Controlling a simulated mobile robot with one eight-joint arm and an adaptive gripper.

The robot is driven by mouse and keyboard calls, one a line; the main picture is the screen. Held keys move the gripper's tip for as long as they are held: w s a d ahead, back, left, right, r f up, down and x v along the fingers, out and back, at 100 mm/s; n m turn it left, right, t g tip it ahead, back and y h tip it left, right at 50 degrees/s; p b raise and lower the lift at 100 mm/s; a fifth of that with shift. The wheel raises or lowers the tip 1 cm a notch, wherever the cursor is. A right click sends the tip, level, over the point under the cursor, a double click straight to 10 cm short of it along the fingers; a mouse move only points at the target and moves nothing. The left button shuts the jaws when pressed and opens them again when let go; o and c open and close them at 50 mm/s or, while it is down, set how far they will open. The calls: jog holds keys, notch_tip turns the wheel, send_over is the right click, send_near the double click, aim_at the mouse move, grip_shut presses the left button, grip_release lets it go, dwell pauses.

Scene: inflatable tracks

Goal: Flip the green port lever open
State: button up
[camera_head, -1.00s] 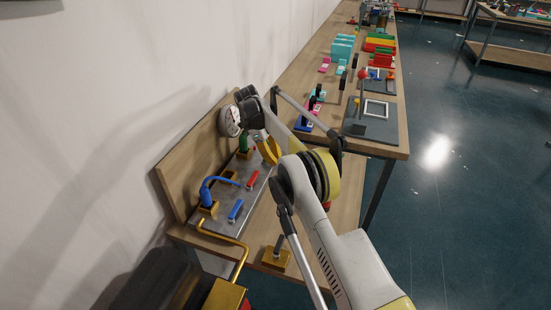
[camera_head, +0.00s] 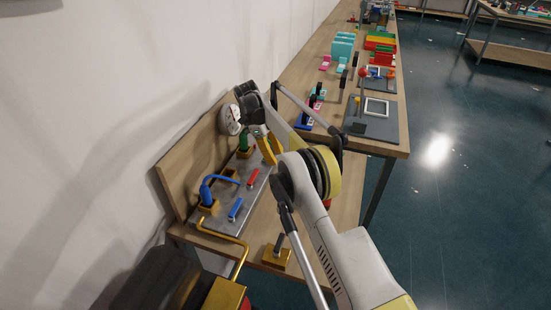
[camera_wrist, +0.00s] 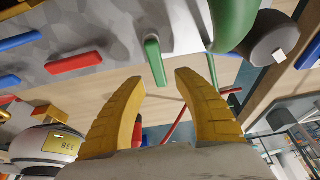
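The green port lever (camera_wrist: 154,60) shows in the wrist view as a short green bar on the grey panel (camera_wrist: 110,25). My gripper (camera_wrist: 160,84) is open, with two yellow curved fingers. In the picture the lever's near end lies in the gap between the fingertips, and no contact is visible. I cannot tell the depth between them. A green hose (camera_wrist: 233,22) stands to the right of the lever. In the head view the gripper (camera_head: 268,147) is over the far part of the panel (camera_head: 220,222), and the green lever is hidden there.
A red lever (camera_wrist: 74,63) and a blue lever (camera_wrist: 20,41) lie left of the green one. A blue hose (camera_head: 207,190) stands on the panel's near end. A round gauge (camera_head: 229,120) sits on the wooden backboard behind it. Another table with parts extends beyond.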

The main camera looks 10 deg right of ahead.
notch_tip(320, 180, up, 9)
dwell(0.3)
jog(key=s+d+r+n+t+y, duration=0.1)
jog(key=s+d+r+n+t, duration=0.15)
jog(key=s+r+n, duration=0.45)
jog(key=s+d+r+n+t+y, duration=0.1)
jog(key=s+d+r+n, duration=0.2)
jog(key=r, duration=0.8)
jog(key=s+d+r+n+t+y, duration=0.1)
jog(key=s+d+r+n+t, duration=0.15)
jog(key=s+n, duration=0.75)
jog(key=s+f+n+t, duration=0.1)
jog(key=s+f, duration=0.2)
jog(key=s, duration=0.4)
jog(key=s+f+n+t, duration=0.1)
jog(key=s+f, duration=0.2)
jog(key=s, duration=0.4)
jog(key=s+d+f+n+t+y, duration=0.1)
jog(key=s+f, duration=0.3)
jog(key=s, duration=0.3)
jog(key=shift+s+b, duration=0.3)
jog(key=shift+d, duration=0.1)
